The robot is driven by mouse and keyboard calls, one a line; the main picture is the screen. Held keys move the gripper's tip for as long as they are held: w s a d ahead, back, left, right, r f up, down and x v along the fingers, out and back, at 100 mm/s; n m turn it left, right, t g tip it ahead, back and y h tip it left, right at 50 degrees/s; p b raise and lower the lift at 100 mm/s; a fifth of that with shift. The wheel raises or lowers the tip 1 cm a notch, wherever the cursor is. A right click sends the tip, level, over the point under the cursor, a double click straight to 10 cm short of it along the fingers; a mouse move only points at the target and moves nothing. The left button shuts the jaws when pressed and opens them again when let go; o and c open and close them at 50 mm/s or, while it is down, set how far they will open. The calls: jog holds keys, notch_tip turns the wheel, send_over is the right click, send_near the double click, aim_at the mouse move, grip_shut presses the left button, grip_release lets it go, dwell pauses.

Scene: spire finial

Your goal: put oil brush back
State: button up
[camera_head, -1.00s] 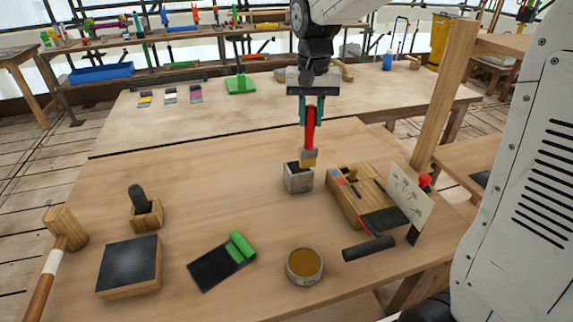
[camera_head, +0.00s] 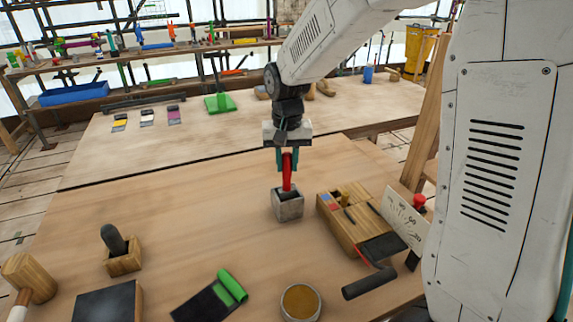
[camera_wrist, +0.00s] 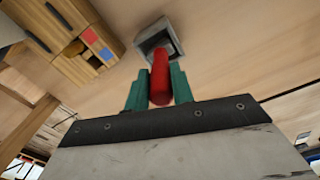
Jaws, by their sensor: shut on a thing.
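The oil brush (camera_head: 287,184) has a red handle and stands about upright. Its lower end is down inside the square grey holder (camera_head: 289,211) on the bench, so the bristles are hidden. My gripper (camera_head: 288,163) is shut on the handle above the holder. In the wrist view the red brush handle (camera_wrist: 160,72) sits between the teal fingers of my gripper (camera_wrist: 159,92), with the holder (camera_wrist: 149,41) just beyond it.
A wooden box (camera_head: 343,228) with a dark pad stands right of the holder, near a white card (camera_head: 404,220). A round tin (camera_head: 300,302) and a green-handled tool (camera_head: 232,285) lie in front. A wooden block with a black-handled piece (camera_head: 123,262) stands left.

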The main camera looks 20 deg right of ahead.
jog(key=shift+f, duration=0.4)
jog(key=shift+s+f, duration=0.1)
jog(key=shift+f, duration=0.1)
jog(key=o, duration=1)
